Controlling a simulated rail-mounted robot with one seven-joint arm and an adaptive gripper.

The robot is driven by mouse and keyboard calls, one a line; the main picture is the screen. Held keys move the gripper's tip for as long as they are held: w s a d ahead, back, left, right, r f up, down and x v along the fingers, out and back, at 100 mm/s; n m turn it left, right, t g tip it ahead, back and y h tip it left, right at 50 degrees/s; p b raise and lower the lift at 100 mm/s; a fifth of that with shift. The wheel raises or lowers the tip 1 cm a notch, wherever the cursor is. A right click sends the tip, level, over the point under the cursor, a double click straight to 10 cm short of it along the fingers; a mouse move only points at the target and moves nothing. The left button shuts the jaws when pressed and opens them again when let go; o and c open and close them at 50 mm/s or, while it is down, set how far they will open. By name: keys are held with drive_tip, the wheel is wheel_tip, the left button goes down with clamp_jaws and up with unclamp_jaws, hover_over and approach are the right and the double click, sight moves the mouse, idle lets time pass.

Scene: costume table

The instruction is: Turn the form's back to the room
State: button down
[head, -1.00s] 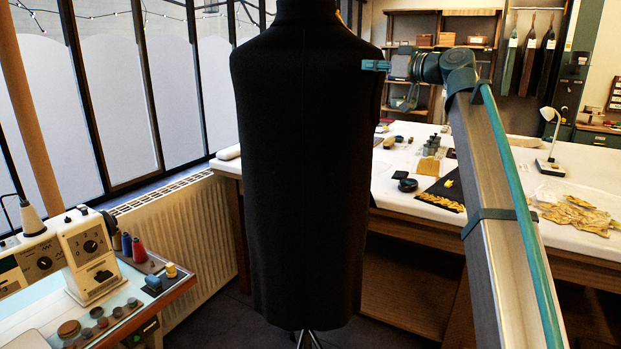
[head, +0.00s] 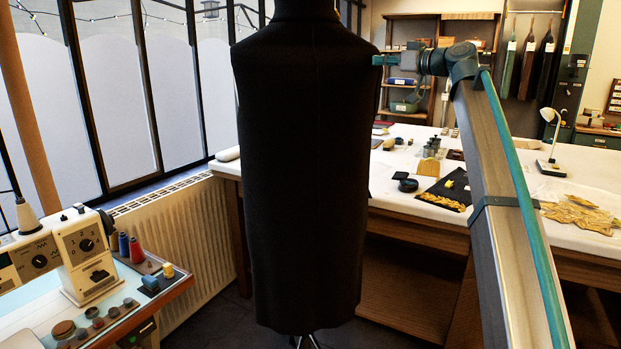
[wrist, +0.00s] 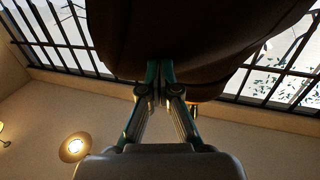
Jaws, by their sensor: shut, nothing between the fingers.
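The dress form (head: 305,180) stands upright in the middle of the head view, covered in plain dark cloth. A seam line runs down the middle of the side facing me. Its neck is cut off by the top edge. My gripper (head: 377,60) is at the form's right shoulder, its fingertips at or very near the edge; I cannot tell if they touch. The form's far side is hidden.
A white-topped table (head: 480,155) with tools and gold trim stands behind on the right. A sewing machine (head: 85,250) and thread spools are on a bench at lower left. A radiator (head: 200,230) runs under the window. Dark floor shows around the stand (head: 308,340).

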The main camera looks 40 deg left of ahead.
drive_tip(key=shift+w+a, duration=0.25)
drive_tip(key=shift+w, duration=0.2)
drive_tip(key=shift+w+a, duration=0.2)
drive_tip(key=shift+w, duration=0.25)
drive_tip(key=shift+w+a+b, duration=0.2)
drive_tip(key=shift+w+b, duration=0.15)
drive_tip(key=shift+b, duration=0.05)
drive_tip(key=shift+s, duration=0.1)
drive_tip(key=s+d+b, duration=0.1)
drive_tip(key=s+d, duration=0.3)
drive_tip(key=d, duration=0.8)
drive_tip(key=shift+s, duration=0.15)
drive_tip(key=shift+d+m, duration=0.1)
drive_tip(key=shift+m, duration=0.2)
